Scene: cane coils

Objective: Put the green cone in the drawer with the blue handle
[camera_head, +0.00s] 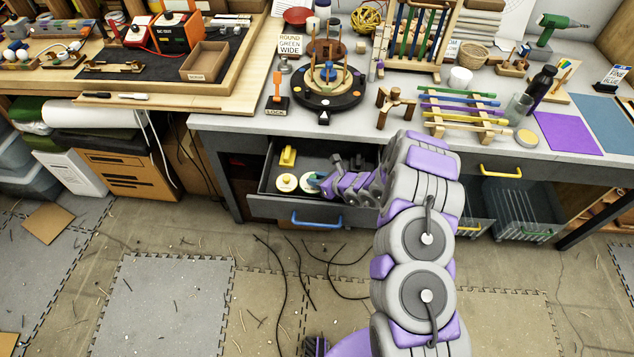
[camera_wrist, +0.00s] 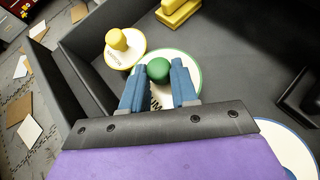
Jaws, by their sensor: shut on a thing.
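The drawer with the blue handle (camera_head: 318,220) is pulled open under the bench, and my arm reaches into it. My gripper (camera_wrist: 160,85) is inside the drawer, shut on the green cone (camera_wrist: 158,70). Only the cone's rounded green top shows between the blue-grey fingers. Under it is a white disc with a green rim (camera_wrist: 190,68) on the drawer floor. I cannot tell whether the cone touches the disc. In the head view my gripper (camera_head: 326,184) is small and its fingers hide the cone.
Beside the gripper, a yellow piece (camera_wrist: 117,40) stands on a white, yellow-rimmed disc (camera_wrist: 134,54). A yellow block (camera_head: 288,157) lies at the drawer's back. A blue-rimmed disc (camera_wrist: 285,148) shows at lower right in the wrist view. A yellow-handled drawer (camera_head: 500,171) is to the right.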

